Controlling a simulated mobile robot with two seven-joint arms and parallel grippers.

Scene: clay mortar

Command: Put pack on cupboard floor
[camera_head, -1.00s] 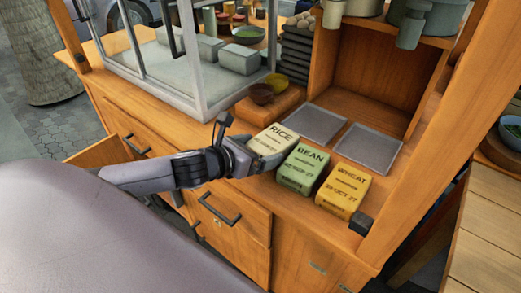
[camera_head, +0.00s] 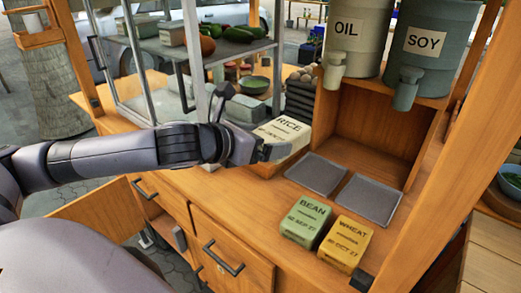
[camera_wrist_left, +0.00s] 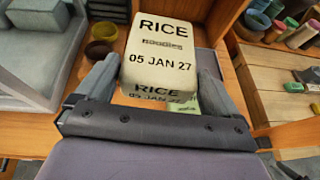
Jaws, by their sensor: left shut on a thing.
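My left gripper (camera_head: 262,150) is shut on the cream rice noodles pack (camera_head: 283,128), labelled 05 JAN 27, and holds it raised above the counter. In the left wrist view the rice pack (camera_wrist_left: 160,55) sits between the two fingers (camera_wrist_left: 155,88). A green bean pack (camera_head: 305,219) and a yellow wheat pack (camera_head: 345,243) stand side by side at the counter's front edge. An open wooden cupboard bay (camera_head: 372,125) with a bare floor is behind two grey square mats (camera_head: 368,199). My right gripper is not in view.
Grey OIL (camera_head: 352,40) and SOY (camera_head: 428,50) dispensers stand on the shelf above the bay, their taps hanging at its front. A glass case (camera_head: 190,60) is at the left.

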